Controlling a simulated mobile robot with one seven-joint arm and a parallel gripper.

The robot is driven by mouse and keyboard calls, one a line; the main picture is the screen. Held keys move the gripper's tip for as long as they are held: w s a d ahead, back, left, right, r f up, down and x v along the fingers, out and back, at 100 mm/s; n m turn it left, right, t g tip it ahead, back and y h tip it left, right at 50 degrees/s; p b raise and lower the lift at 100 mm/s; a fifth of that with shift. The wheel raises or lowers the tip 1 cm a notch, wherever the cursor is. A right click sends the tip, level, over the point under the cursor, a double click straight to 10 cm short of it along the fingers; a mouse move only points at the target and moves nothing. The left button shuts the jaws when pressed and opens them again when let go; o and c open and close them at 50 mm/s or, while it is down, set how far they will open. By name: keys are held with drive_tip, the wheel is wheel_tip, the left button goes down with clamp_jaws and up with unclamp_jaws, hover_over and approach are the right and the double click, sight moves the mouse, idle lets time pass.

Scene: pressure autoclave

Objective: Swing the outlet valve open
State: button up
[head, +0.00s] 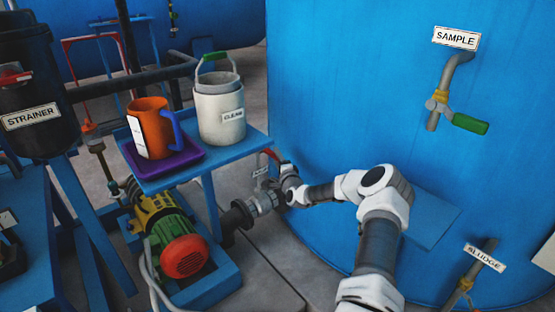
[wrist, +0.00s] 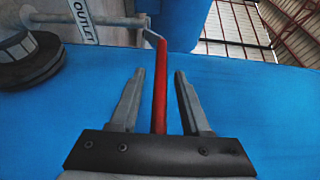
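The outlet valve's red lever (wrist: 160,95) runs up the middle of the wrist view, between the two fingers of my gripper (wrist: 159,73). The fingers are apart, with a visible gap on each side of the lever. The white OUTLET label (wrist: 82,20) and grey pipe are at upper left in that view. In the head view, the red lever (head: 272,154) shows just above my wrist, beside the pump's grey outlet pipe (head: 264,201). My gripper's fingers are mostly hidden there behind my wrist.
The large blue tank (head: 340,90) stands close beside the valve and my arm. A blue stand (head: 235,150) left of the valve bears an orange jug (head: 152,118) and a white CLEAN bucket (head: 220,112).

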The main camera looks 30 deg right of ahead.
clamp_jaws()
idle(1.2)
